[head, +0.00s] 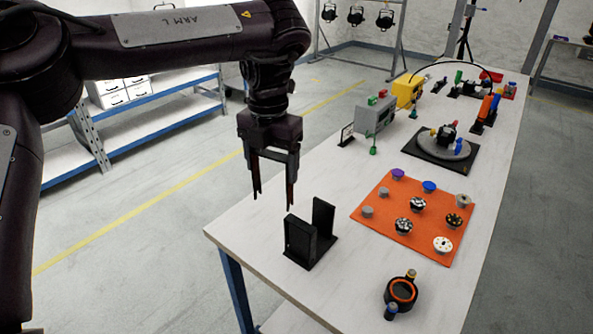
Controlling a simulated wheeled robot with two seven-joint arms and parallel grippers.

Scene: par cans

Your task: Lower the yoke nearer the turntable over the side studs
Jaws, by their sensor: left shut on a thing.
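My left gripper (273,148) hangs pointing down above the table's left edge. It is shut on a dark yoke (256,183), whose two thin arms seem to hang down apart. The exact grip is hard to make out, dark on dark. The yoke is in the air, up and left of a black can with an orange ring (401,290). This can has a stud at its far side and a blue-tipped one (391,312) at its near side. The round grey turntable (460,151) stands farther back, with a dark part and coloured knobs on it. My right gripper is out of view.
A black holder with two upright plates (299,240) stands just below and right of the yoke. An orange mat (375,219) bears several discs and knobs. A grey box (372,118) and a yellow case (405,90) stand behind. The white table (330,284) is bare around the can.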

